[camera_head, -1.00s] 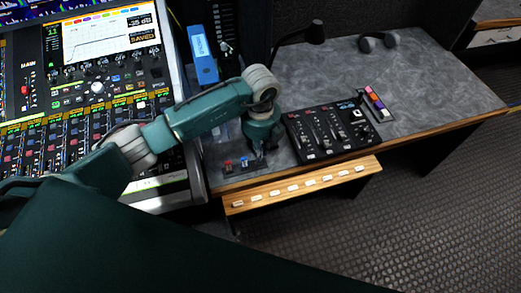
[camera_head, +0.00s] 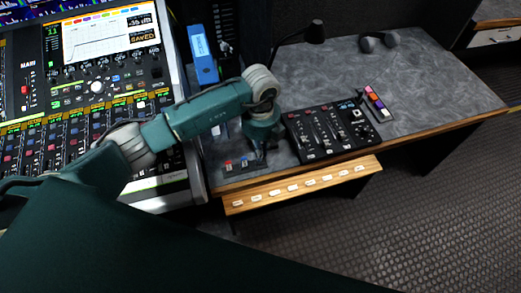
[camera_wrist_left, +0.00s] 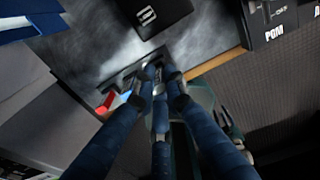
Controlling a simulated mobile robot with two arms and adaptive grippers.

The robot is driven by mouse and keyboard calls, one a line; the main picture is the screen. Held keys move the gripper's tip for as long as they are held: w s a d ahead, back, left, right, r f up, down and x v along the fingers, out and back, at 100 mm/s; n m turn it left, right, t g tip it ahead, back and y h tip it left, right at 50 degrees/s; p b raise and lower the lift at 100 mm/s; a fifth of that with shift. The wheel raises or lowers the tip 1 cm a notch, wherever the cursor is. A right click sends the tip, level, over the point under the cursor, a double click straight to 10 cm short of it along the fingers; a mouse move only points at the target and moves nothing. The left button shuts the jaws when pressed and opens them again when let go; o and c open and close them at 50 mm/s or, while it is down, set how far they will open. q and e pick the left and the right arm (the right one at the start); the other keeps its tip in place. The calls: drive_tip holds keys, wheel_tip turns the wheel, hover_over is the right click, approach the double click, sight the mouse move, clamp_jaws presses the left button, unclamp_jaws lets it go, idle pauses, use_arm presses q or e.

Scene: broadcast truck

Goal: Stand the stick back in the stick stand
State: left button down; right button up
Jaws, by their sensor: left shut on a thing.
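The stick stand (camera_head: 231,172) is a low dark strip on the grey desk, near its front edge. A red stick (camera_head: 228,164) and a blue stick (camera_head: 244,161) stand in its left part. They also show in the left wrist view as a red stick (camera_wrist_left: 104,102) and a blue stick (camera_wrist_left: 125,97). My left gripper (camera_head: 259,156) points down at the right end of the stand. In the left wrist view its fingertips (camera_wrist_left: 158,74) are closed on a small stick, mostly hidden between them. I cannot tell whether that stick is inside a slot. My right gripper is not in view.
A black fader box (camera_head: 330,131) stands just right of my left gripper. A blue box (camera_head: 203,62) stands behind it. A wooden ledge with white labels (camera_head: 300,185) runs along the front. The large mixing console (camera_head: 90,110) is at left.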

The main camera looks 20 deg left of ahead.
use_arm(q)
drive_tip(key=shift+f+b, duration=0.85)
drive_tip(key=shift+f, duration=0.4)
drive_tip(key=c, duration=1.7)
unclamp_jaws()
drive_tip(key=shift+r, duration=0.15)
wheel_tip(320, 180, up, 12)
drive_tip(key=shift+f, duration=0.1)
drive_tip(key=shift+s, duration=0.1)
